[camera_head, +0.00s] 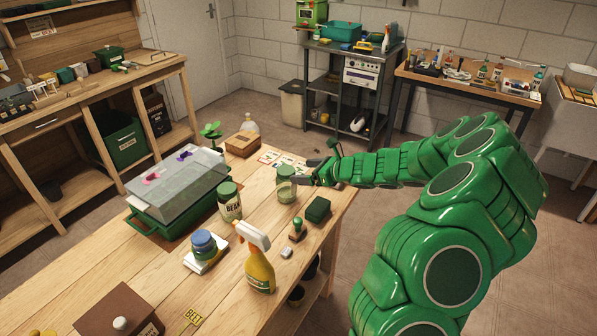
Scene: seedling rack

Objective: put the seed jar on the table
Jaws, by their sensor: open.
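A small clear jar with a green lid (286,191), seemingly the seed jar, stands upright on the wooden table (180,290) near its far right edge. Pale contents show through its lower part. My gripper (312,170) is open, just right of this jar, with its dark fingers pointing left toward it. I cannot tell whether the fingers touch the jar. A larger green-lidded jar labelled BEAN (230,203) stands to the left.
A spray bottle (258,262), a stamp (297,229), a dark green block (318,209) and a blue-lidded jar (204,245) stand nearer on the table. A covered seedling tray (165,222) fills the left. A cardboard box (243,144) sits at the far end.

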